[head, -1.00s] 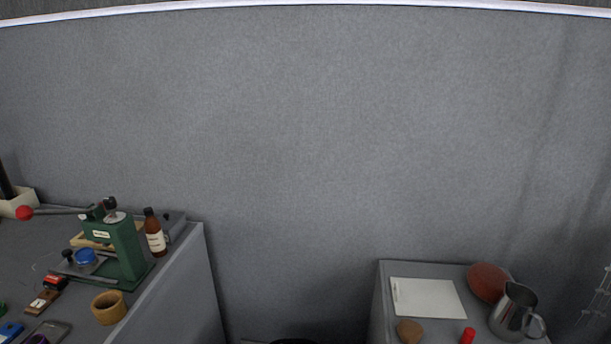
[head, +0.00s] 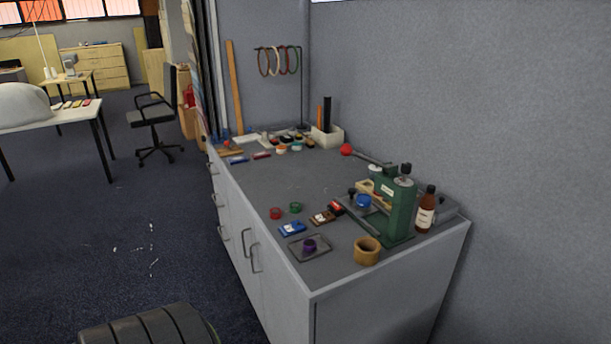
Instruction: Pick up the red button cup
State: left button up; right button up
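A small red cup (head: 275,213), which looks like the red button cup, stands on the grey cabinet top (head: 265,178) near its front edge. A similar green cup (head: 295,208) stands just to its right. Neither of my grippers shows in the head view, so whether they are open or shut is hidden.
Near the red cup lie a blue box (head: 291,229), a grey tray (head: 322,247) with a purple piece, and a wooden cup (head: 367,251). A green press (head: 399,207) and brown bottle (head: 426,210) stand at the right. Floor (head: 140,230) is open at left.

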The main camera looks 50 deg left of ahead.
aim_at(275, 213)
jog(key=u, duration=1.9)
